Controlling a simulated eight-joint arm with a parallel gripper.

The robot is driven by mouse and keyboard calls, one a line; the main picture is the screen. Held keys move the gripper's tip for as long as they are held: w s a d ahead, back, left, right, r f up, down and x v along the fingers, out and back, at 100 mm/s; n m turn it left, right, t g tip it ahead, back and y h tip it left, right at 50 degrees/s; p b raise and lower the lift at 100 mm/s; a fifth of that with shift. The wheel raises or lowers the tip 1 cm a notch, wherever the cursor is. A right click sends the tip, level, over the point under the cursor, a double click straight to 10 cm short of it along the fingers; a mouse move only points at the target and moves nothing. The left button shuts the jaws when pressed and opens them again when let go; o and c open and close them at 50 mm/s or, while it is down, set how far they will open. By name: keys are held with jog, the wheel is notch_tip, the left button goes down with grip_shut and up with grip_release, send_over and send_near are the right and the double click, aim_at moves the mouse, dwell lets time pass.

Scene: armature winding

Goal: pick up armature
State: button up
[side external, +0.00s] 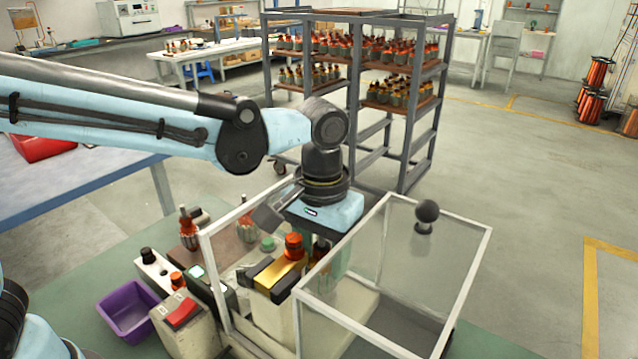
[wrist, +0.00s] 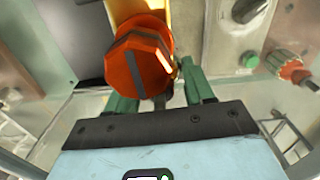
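My gripper (side external: 328,262) is inside the clear-guarded winding machine, pointing down beside its gold and black head. In the wrist view its green fingers (wrist: 157,88) stand apart. A large orange knob-like part (wrist: 140,58) covers much of the space between and beyond them; in the side view the orange part (side external: 293,245) stands on top of the gold block. An orange and dark armature (side external: 320,250) shows partly between the head and my fingers. A dark shaft end (wrist: 160,101) shows between the fingers, with no clear grip on it. The fingertips are largely hidden.
Clear guard panels (side external: 405,255) with grey frames surround the machine closely. Other armatures stand at left (side external: 188,232), and one shows at right in the wrist view (wrist: 292,74). A purple bin (side external: 130,308) and a red switch (side external: 182,312) are in front. A rack (side external: 355,100) of armatures stands behind.

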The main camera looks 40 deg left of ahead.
grip_shut()
jog(key=shift+r, duration=0.2)
jog(key=shift+r, duration=4.85)
